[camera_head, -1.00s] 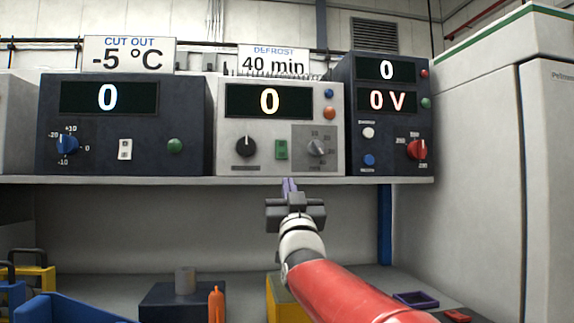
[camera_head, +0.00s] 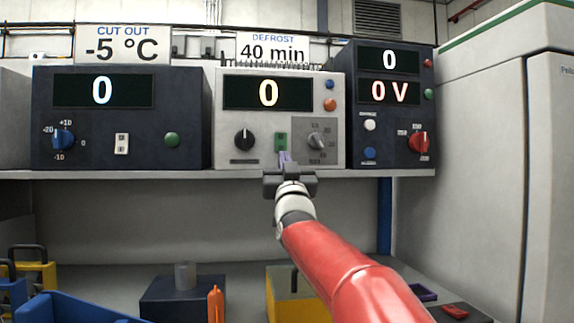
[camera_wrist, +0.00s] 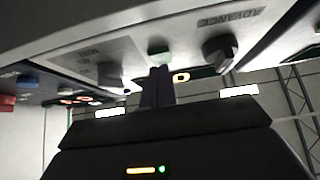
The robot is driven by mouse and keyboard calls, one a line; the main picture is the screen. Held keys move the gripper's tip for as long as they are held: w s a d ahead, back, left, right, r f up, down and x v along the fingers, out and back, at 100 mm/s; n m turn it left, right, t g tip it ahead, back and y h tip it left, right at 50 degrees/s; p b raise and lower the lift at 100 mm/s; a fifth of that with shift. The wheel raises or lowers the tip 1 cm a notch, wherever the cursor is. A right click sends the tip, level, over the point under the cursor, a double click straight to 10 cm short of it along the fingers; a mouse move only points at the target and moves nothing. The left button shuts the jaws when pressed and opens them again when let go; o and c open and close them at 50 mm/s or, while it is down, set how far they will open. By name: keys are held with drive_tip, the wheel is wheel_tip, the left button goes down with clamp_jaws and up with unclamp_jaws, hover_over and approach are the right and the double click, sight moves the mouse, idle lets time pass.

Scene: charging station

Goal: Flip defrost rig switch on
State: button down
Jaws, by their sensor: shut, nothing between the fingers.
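The defrost rig (camera_head: 227,132) is the light grey box in the middle of the shelf, under the "DEFROST 40 min" sign (camera_head: 272,52). Its display reads 0. Its green switch (camera_head: 281,139) sits low on the front panel, between a black knob (camera_head: 244,140) and a grey dial (camera_head: 317,141). My gripper (camera_head: 283,158) is shut and empty, its purple fingertips just below the green switch and overlapping its lower edge in the head view. In the wrist view the fingertips (camera_wrist: 158,70) point at the green switch (camera_wrist: 160,56); I cannot tell whether they touch it.
A dark blue box (camera_head: 190,100) with a "-5 °C" sign stands left of the rig. Another dark box (camera_head: 393,125) with a red knob stands right. The shelf edge (camera_head: 130,174) runs below my gripper's tips. A tall white cabinet (camera_head: 480,180) is at right.

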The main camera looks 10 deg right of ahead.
drive_tip(key=shift+p+x, duration=0.3)
drive_tip(key=shift+x, duration=0.85)
drive_tip(key=b+v, duration=0.4)
drive_tip(key=v, duration=0.3)
drive_tip(key=shift+f, duration=0.4)
